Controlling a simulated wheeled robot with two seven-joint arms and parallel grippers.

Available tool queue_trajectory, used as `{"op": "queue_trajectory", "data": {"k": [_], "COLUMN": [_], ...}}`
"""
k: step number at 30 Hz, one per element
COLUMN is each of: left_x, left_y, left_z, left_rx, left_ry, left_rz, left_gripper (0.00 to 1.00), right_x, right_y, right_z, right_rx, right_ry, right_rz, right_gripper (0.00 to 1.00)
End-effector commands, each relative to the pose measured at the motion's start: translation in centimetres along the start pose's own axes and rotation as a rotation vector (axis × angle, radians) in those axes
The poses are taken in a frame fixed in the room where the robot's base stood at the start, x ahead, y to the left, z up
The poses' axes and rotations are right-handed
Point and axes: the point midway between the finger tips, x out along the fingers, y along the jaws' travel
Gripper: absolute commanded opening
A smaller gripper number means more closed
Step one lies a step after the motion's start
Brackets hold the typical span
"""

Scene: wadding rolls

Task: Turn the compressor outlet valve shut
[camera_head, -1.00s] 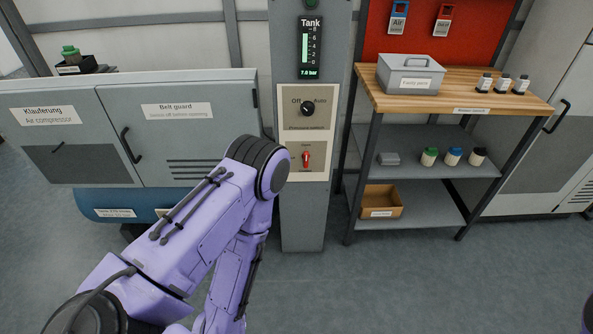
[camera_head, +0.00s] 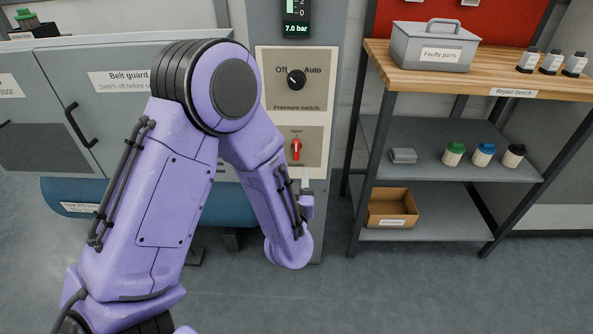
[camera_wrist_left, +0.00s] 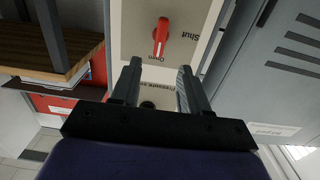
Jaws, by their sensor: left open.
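The outlet valve is a small red lever (camera_head: 296,149) on a cream plate low on the grey column. It stands about upright, with "Open" above it and a partly hidden label below. In the left wrist view the picture is turned over, and the red lever (camera_wrist_left: 160,36) lies just beyond my fingertips, with "Shut" and "Open" readable. My left gripper (camera_head: 305,178) is just below the plate in the head view, mostly hidden by my wrist. The left wrist view shows its two fingers (camera_wrist_left: 160,70) apart, with nothing between them. My right gripper is out of view.
The pressure switch (camera_head: 296,80) sits above the valve, under a display (camera_head: 297,29) reading 7.0 bar. The compressor cabinet (camera_head: 120,80) is to the left. The repair bench (camera_head: 490,85) with a grey toolbox (camera_head: 432,52) stands close on the right.

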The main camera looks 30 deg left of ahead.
Motion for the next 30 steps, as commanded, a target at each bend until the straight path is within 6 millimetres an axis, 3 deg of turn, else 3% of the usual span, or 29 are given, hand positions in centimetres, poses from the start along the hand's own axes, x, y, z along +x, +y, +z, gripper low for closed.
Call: {"op": "queue_trajectory", "data": {"k": [4, 15, 20, 27, 30], "left_x": [1.8, 9.4, 10.6, 10.7, 10.7], "left_y": [0.1, 0.0, 0.0, 0.0, 0.0], "left_z": [-1.2, -1.3, -1.4, -1.4, -1.4], "left_rx": [-0.004, -0.002, -0.001, 0.000, 0.000], "left_ry": [0.038, 0.033, 0.032, 0.032, 0.032], "left_rz": [-0.015, -0.012, -0.010, -0.009, -0.009], "left_gripper": [0.45, 0.45, 0.45, 0.45, 0.12], "right_x": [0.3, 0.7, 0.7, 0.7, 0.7], "right_y": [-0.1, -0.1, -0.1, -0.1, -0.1], "right_z": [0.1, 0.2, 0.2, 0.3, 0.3], "right_rx": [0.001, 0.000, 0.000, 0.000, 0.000], "right_ry": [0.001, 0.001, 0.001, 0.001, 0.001], "right_rz": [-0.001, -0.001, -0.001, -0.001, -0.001], "right_gripper": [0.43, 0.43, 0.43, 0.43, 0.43]}}
